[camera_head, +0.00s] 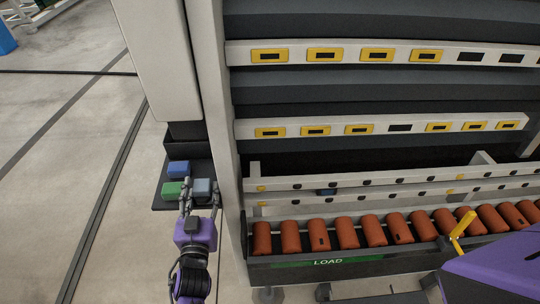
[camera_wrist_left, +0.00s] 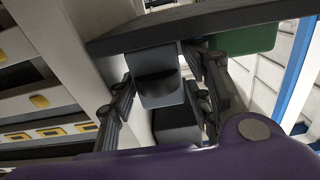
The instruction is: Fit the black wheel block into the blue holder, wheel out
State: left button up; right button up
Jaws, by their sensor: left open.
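The wheel block shows in the left wrist view as a dark grey block with a rounded black wheel (camera_wrist_left: 158,88). In the head view a grey-blue block (camera_head: 201,185), apparently the same one, sits at the right of a small black shelf (camera_head: 165,205). My left gripper (camera_head: 201,197) is open, with one finger on each side of this block; whether they touch it I cannot tell. A small dark blue piece (camera_head: 327,192) in the machine's pale rail may be the blue holder; its details are too small to tell. My right gripper is out of view.
A blue block (camera_head: 178,169) and a green block (camera_head: 172,190) sit on the shelf close to my left gripper. The machine's white post (camera_head: 222,130) stands just right of the shelf. A rack of several orange-brown cylinders (camera_head: 345,232) runs below the rail.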

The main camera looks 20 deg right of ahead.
pick_arm(q)
jog(key=shift+w+d, duration=0.15)
jog(key=shift+w, duration=0.25)
jog(key=shift+c, duration=0.3)
jog(key=c, duration=0.8)
jog(key=shift+c, duration=0.6)
jog(key=shift+r, duration=0.1)
